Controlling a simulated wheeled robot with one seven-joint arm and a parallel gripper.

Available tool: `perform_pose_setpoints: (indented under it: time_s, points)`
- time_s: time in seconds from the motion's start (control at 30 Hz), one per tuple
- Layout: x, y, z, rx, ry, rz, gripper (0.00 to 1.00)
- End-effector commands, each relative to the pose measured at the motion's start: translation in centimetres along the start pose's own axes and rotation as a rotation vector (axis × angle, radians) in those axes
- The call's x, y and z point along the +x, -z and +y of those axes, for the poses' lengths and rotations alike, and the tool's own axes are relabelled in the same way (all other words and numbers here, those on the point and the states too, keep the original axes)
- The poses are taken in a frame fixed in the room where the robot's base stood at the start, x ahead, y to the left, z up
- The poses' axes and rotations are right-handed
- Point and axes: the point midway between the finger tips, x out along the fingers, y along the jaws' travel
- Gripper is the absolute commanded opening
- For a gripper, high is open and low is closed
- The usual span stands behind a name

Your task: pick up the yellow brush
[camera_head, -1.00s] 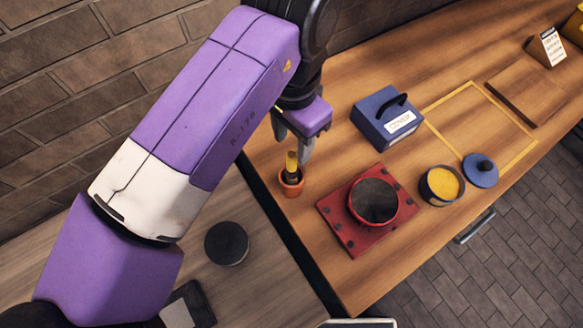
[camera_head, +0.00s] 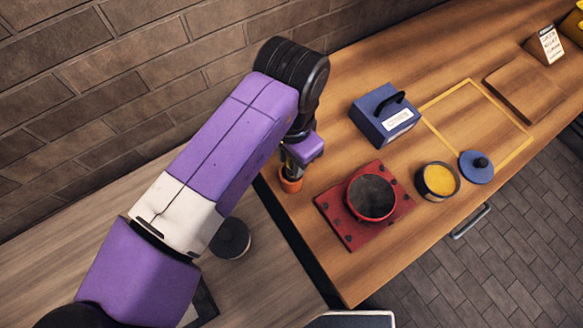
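My gripper (camera_head: 291,166) is low over the small orange pot (camera_head: 291,187) at the near left end of the wooden bench. Its fingers point down at the pot's mouth. The yellow brush, which stood upright in this pot a second ago, is now hidden by the gripper. A dark bit shows at the pot's mouth, but I cannot tell whether it is brush or finger. Whether the fingers are open or shut on the brush does not show.
A red plate with a round dark-centred ring (camera_head: 372,197) lies right of the pot. A blue box (camera_head: 383,115) with a handle stands behind it. A yellow-filled tin (camera_head: 437,181) and blue lid (camera_head: 477,167) lie further right. A dark round object (camera_head: 232,240) is on the left surface.

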Motion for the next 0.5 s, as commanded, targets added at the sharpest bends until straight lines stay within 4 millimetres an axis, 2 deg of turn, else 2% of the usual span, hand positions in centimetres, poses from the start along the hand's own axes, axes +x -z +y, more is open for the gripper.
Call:
perform_pose_setpoints:
  time_s: [0.03,0.13,0.5]
  points:
    - [-0.01,0.01,0.0,0.0,0.0,0.0,0.2]
    - [-0.02,0.01,0.0,0.0,0.0,0.0,0.0]
    - [-0.13,0.02,-0.02,0.0,0.001,0.001,0.0]
